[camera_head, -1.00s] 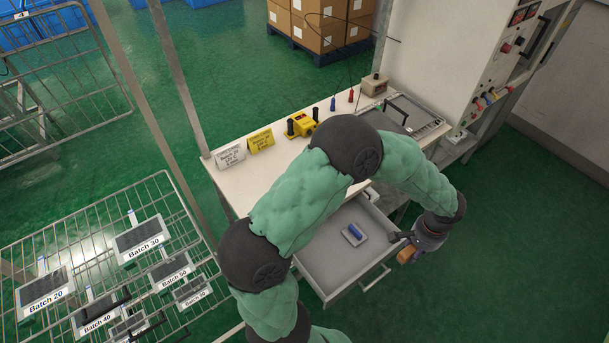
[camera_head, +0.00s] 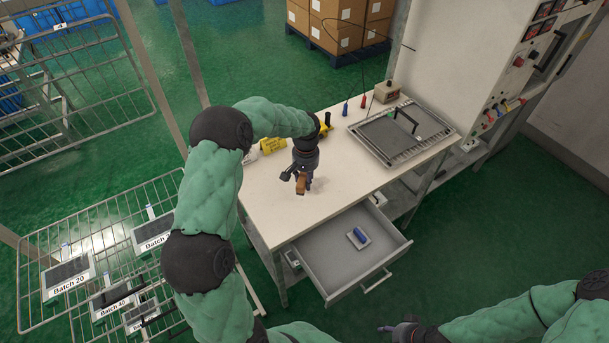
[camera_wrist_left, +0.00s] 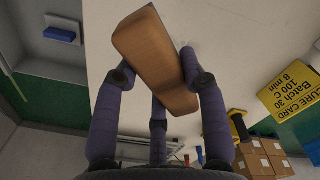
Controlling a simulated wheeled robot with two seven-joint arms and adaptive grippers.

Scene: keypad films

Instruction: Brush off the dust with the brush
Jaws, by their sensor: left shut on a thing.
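My left gripper (camera_head: 306,180) is shut on the brush (camera_head: 301,187), above the bare front part of the white worktable (camera_head: 265,205). In the left wrist view, the brush's tan wooden body (camera_wrist_left: 150,55) sits tilted between the purple fingers. Its bristles cannot be made out. A grey panel with a black handle (camera_head: 395,135) lies on the table to the right of the gripper, apart from it. I cannot make out any dust on the table or panel. My right gripper (camera_head: 405,331) is low at the bottom edge, partly cut off, and its jaws are unclear.
An open drawer (camera_head: 325,280) under the table holds a pad with a blue handle (camera_head: 358,237). A yellow card (camera_wrist_left: 290,95) stands behind the gripper. Blue and red bottles (camera_head: 363,101) and a beige box (camera_head: 387,92) stand at the back. A wire rack (camera_head: 105,240) with batch plates is at left.

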